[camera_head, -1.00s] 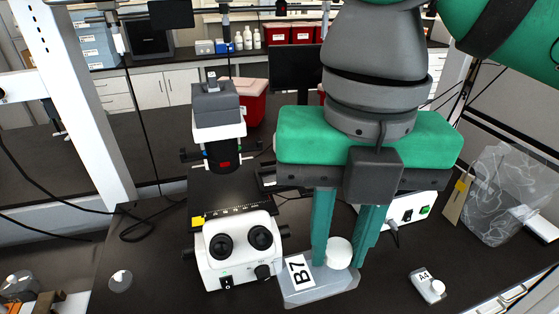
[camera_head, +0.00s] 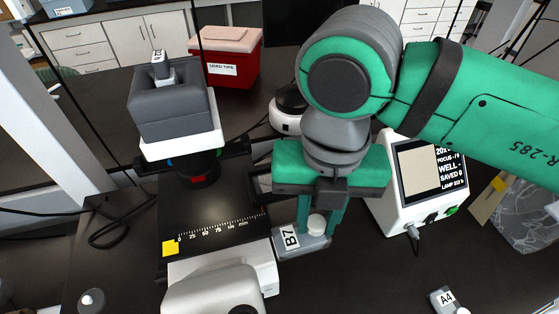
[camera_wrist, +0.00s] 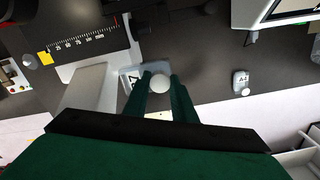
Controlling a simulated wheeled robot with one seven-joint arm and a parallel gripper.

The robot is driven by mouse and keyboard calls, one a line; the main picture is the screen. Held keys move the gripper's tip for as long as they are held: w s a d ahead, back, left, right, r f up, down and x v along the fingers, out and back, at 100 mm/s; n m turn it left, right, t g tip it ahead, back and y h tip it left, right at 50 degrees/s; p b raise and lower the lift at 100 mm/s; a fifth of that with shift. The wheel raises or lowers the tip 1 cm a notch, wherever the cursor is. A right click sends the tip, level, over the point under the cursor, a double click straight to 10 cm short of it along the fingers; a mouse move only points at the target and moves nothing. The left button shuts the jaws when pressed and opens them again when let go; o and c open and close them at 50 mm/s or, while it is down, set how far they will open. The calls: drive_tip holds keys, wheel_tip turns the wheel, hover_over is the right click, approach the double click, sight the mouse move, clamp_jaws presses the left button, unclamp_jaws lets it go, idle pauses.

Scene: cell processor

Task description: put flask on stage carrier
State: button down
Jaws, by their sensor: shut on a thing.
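The flask labelled B7 (camera_head: 290,240) is a flat clear vessel with a white round cap. My gripper (camera_head: 318,228) is shut on it near the cap, just right of the microscope. In the wrist view the flask (camera_wrist: 131,72) shows between the green fingers (camera_wrist: 163,88), with its label partly hidden by a finger. The stage carrier (camera_head: 215,212) is the dark flat plate of the microscope, with a millimetre scale and a yellow tag; it also shows in the wrist view (camera_wrist: 85,25). The flask is to the right of the stage, apart from it.
The microscope's grey-and-white head (camera_head: 172,110) stands over the rear of the stage. A white device with a screen (camera_head: 412,190) stands to the right. A second flask, A4 (camera_head: 447,299), lies at the lower right. A red bin (camera_head: 231,62) is behind.

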drive_tip(key=shift+w+a+f, duration=0.6)
drive_tip(key=shift+w+a, duration=0.2)
drive_tip(key=shift+w, duration=1.75)
drive_tip(key=shift+w+a+f, duration=0.55)
drive_tip(key=shift+w+a, duration=0.3)
drive_tip(key=shift+w, duration=1.75)
drive_tip(key=shift+w+a+f, duration=0.6)
drive_tip(key=shift+w+a, duration=0.2)
drive_tip(key=shift+w, duration=1.75)
drive_tip(key=shift+f, duration=0.15)
drive_tip(key=c, duration=1.5)
unclamp_jaws()
wheel_tip(320, 180, up, 12)
drive_tip(key=shift+r, duration=0.2)
drive_tip(key=shift+a, duration=0.1)
